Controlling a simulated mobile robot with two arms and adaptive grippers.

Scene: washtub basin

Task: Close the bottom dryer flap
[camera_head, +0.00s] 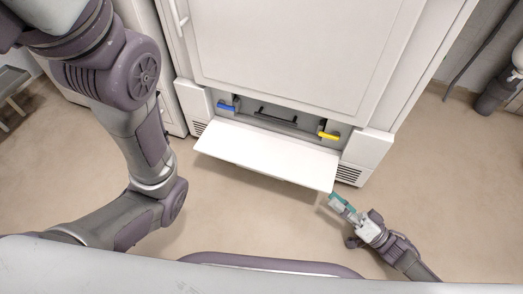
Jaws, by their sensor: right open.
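The bottom dryer flap (268,156) is a white panel at the base of the white dryer (305,50). It is folded down and sticks out toward me, with the opening behind it exposed. In the opening sit a blue handle (228,107), a dark bar handle (276,117) and a yellow handle (328,135). My right gripper (339,203) has teal fingertips and is open and empty. It is just off the flap's front right corner; I cannot tell whether it touches. My left arm comes in from the left, but its gripper is not visible.
White side panels with vents (348,174) flank the opening. Beige floor (240,215) in front of the dryer is clear. A dark pipe fitting (497,92) stands at the right wall, and a grey metal rack (12,85) is at the far left.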

